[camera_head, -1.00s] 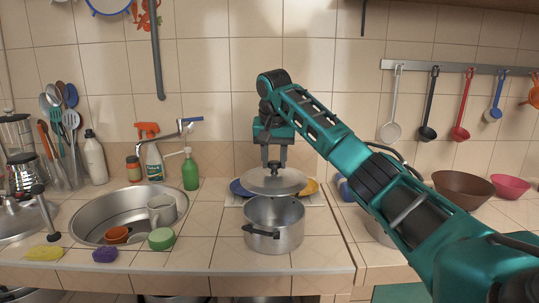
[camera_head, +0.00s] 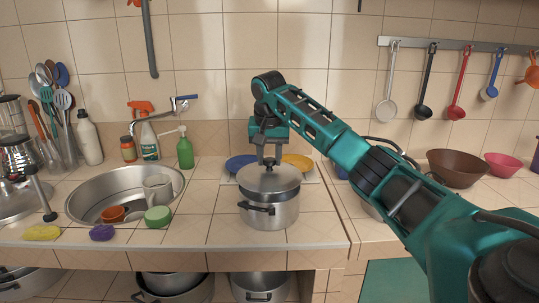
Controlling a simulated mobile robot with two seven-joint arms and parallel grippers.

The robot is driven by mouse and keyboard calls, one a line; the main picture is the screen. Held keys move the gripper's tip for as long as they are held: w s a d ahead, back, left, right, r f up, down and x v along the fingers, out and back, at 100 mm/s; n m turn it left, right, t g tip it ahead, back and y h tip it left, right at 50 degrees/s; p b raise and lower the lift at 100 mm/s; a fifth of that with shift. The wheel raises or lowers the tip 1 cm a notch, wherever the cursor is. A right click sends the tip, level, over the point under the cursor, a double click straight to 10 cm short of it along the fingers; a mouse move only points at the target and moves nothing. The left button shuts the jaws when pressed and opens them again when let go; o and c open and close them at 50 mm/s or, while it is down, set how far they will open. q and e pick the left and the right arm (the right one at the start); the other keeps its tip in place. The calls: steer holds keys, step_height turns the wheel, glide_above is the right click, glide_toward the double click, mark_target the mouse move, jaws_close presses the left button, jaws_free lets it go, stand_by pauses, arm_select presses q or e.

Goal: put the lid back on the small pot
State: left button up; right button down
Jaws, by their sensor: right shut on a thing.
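The small pot (camera_head: 272,217) is silver metal with a dark handle and stands on the tiled counter near its front edge. The round silver lid (camera_head: 260,181) lies over the pot's mouth and covers it from this view. Whether it is fully seated cannot be told. My right gripper (camera_head: 269,162) points down from above and is shut on the lid's dark knob (camera_head: 269,169). My left gripper is not in view.
Behind the pot are a blue plate (camera_head: 241,162) and a yellow plate (camera_head: 298,161). Brown (camera_head: 457,168) and pink (camera_head: 503,165) bowls stand on the right.

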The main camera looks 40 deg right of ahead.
stand_by(1.2)
steer(key=shift+f, duration=0.2)
stand_by(0.9)
steer(key=shift+c, duration=0.8)
jaws_free()
steer(key=shift+r, duration=0.1)
steer(key=shift+r, duration=3.45)
steer(key=shift+c, duration=0.3)
jaws_close()
